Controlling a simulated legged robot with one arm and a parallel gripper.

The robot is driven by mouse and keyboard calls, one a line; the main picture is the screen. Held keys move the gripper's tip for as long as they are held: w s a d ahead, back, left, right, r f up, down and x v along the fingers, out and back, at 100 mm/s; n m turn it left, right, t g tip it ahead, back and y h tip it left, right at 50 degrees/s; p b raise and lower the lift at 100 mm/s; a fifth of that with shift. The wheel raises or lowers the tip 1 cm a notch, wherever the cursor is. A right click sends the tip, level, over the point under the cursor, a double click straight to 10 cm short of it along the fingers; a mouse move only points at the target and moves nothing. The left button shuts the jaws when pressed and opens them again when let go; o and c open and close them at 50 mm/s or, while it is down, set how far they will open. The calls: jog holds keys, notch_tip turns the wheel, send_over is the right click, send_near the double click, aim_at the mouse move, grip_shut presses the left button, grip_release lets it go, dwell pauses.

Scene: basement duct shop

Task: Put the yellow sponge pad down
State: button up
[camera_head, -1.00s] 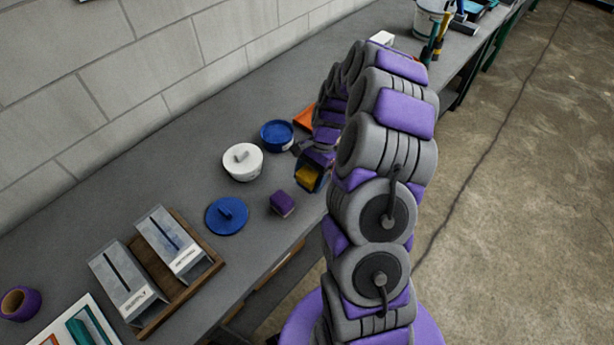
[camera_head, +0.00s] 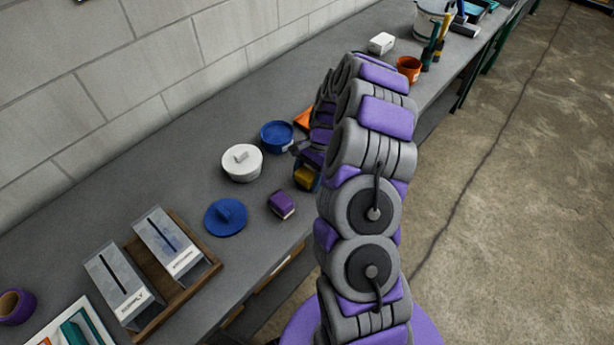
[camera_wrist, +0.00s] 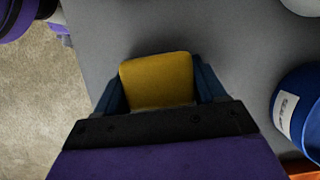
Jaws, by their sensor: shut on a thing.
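The yellow sponge pad (camera_wrist: 158,80) is between the two blue fingers of my gripper (camera_wrist: 160,88) in the wrist view. My gripper is shut on it. In the head view, the yellow pad (camera_head: 305,178) shows at the end of my arm, just right of a purple block (camera_head: 281,204). The pad is over the grey bench top (camera_head: 262,252), near its front edge. I cannot tell whether it touches the surface. My arm hides part of the gripper (camera_head: 307,177) and the bench behind it.
A blue lid (camera_head: 226,217) lies to the left. An orange pot (camera_head: 408,68) and a white box (camera_head: 381,43) stand farther back.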

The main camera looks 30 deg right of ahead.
jog(key=o, duration=0.9)
jog(key=shift+o, duration=0.2)
jog(key=p+v, duration=0.2)
jog(key=v, duration=1)
jog(key=s+a+r+n+h, duration=0.1)
jog(key=s+a+r+n, duration=0.3)
jog(key=s+a+r, duration=0.3)
jog(key=s+a+r+n, duration=0.4)
jog(key=a+r, duration=0.2)
jog(key=a, duration=0.3)
jog(key=s+a+r+n+h, duration=0.1)
jog(key=s+n, duration=0.2)
jog(key=s, duration=0.8)
jog(key=s+a+r+n+h, duration=0.1)
jog(key=s+a+n+h, duration=0.1)
jog(key=s, duration=1)
jog(key=shift+n, duration=0.5)
jog(key=shift+a, duration=0.1)
